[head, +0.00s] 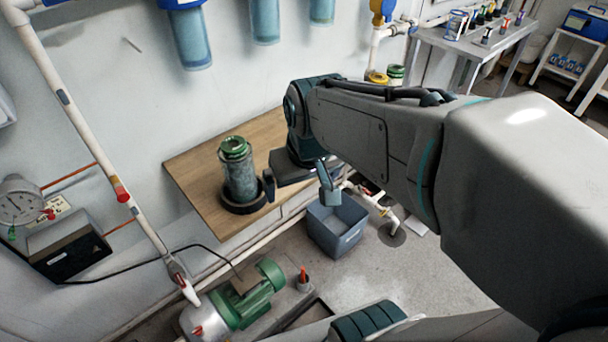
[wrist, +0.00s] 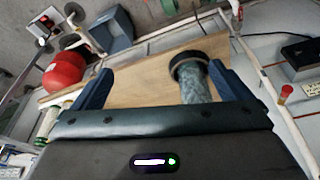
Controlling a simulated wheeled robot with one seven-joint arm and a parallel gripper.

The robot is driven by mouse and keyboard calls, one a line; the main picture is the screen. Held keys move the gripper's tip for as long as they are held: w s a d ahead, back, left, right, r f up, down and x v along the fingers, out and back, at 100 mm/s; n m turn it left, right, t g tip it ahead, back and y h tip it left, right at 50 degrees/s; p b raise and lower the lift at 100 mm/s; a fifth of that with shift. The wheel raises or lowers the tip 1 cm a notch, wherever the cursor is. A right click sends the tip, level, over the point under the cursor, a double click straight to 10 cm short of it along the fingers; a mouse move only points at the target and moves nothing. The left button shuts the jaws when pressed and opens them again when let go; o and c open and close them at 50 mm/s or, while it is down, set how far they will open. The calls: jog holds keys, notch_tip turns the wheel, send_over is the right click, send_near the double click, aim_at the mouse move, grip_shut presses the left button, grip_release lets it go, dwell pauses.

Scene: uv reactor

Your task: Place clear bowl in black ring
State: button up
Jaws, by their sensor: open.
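The clear bowl (head: 240,178), a see-through bluish cylinder with a green top, stands upright on a wooden board at the left. Its lower end is in the black ring (head: 243,204), which lies flat on the board around it. In the wrist view the bowl (wrist: 194,88) and the black ring (wrist: 188,60) show near the right finger, the bowl partly hidden by my gripper.
The wooden board (head: 200,170) is against the wall, mostly bare. A grey-blue bin (head: 337,232) stands on the floor in front of it. A green motor pump (head: 243,300) and a slanting white pipe (head: 90,140) are at the left. Blue filter housings (head: 190,38) hang above.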

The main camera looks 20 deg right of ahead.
jog(key=shift+m, duration=0.5)
jog(key=s, duration=0.1)
jog(key=s+d+f, duration=0.1)
jog(key=s, duration=0.1)
jog(key=s+f, duration=0.1)
jog(key=shift+s+d, duration=0.25)
jog(key=shift+s, duration=0.15)
dwell(0.7)
